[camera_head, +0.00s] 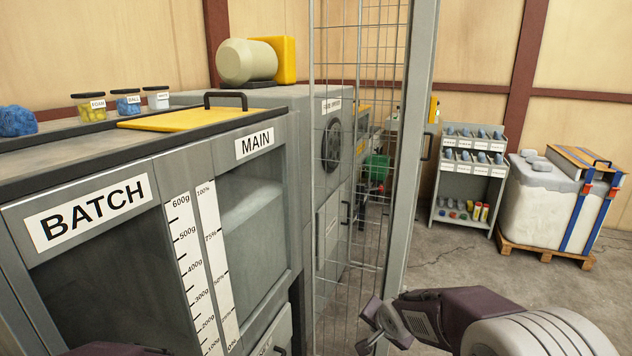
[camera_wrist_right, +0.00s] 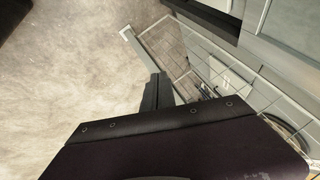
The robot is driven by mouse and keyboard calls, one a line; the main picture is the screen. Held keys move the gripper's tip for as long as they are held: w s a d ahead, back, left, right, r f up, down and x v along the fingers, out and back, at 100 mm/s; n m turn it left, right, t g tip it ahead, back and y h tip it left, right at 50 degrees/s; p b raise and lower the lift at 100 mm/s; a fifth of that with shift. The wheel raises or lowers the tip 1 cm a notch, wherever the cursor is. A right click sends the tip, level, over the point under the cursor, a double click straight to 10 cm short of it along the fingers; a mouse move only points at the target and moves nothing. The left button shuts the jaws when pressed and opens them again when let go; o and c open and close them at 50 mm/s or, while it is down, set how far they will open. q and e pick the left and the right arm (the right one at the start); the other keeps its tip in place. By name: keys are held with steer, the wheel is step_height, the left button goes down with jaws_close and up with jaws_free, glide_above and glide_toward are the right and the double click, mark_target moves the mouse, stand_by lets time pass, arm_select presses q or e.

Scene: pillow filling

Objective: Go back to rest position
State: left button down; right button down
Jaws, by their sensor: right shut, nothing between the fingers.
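My right arm comes in from the lower right in the head view, with a dark purple wrist and a pale forearm. Its gripper (camera_head: 376,328) is shut and empty, in front of the mesh gate's lower frame. In the right wrist view the shut gripper fingers (camera_wrist_right: 155,92) show above the dark wrist housing, with concrete floor and the gate beyond. I cannot tell whether the gripper touches the gate. A dark purple piece of my left arm shows at the bottom left edge of the head view; the left gripper is out of view.
The grey machine with BATCH (camera_head: 94,212) and MAIN (camera_head: 255,143) labels fills the left. A mesh gate (camera_head: 405,150) stands mid-view. Behind it are a shelf rack (camera_head: 466,188) and a strapped white bag (camera_head: 540,205) on a pallet (camera_head: 545,252).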

steer(key=s+d+f+n+g, duration=0.2)
steer(key=s+f+n+g, duration=0.15)
steer(key=s, duration=0.75)
steer(key=s+d+f+n+g, duration=0.1)
steer(key=s+f+n+g, duration=0.2)
steer(key=s, duration=0.8)
step_height(320, 180, up, 14)
steer(key=n+p, duration=0.1)
steer(key=p, duration=1.3)
steer(key=shift+w+t, duration=0.15)
steer(key=shift+t, duration=0.3)
steer(key=shift+f, duration=0.1)
